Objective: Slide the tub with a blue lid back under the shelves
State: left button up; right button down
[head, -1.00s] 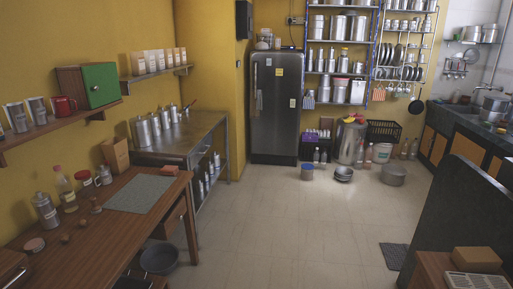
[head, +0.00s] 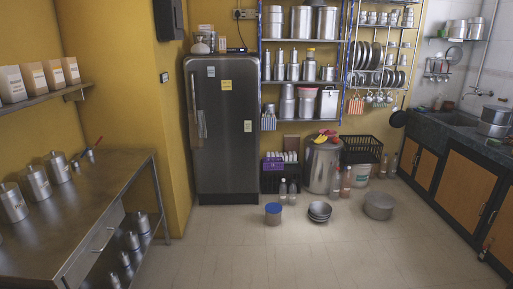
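The tub with a blue lid (head: 273,214) stands upright on the floor, in front of the black crate and to the right of the fridge. The shelves (head: 302,84) are a metal wall rack with blue posts, loaded with steel canisters and pots. Under them stand a black crate (head: 280,183), a large steel drum (head: 322,167) with fruit on top, and bottles. The tub is forward of these things, out on the open floor. Neither of my grippers is in the head view.
Stacked metal bowls (head: 319,211) and a wide steel pot (head: 378,206) sit on the floor right of the tub. A dark fridge (head: 223,130) stands left. A steel table (head: 84,218) lines the left side and a counter (head: 453,175) the right. The floor (head: 310,262) between is clear.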

aim_at(274, 210)
jog(key=i+z, duration=0.1)
jog(key=i, duration=0.65)
jog(key=i+j, duration=0.1)
jog(key=i, duration=0.65)
jog(key=i+z, duration=0.15)
jog(key=i, duration=0.6)
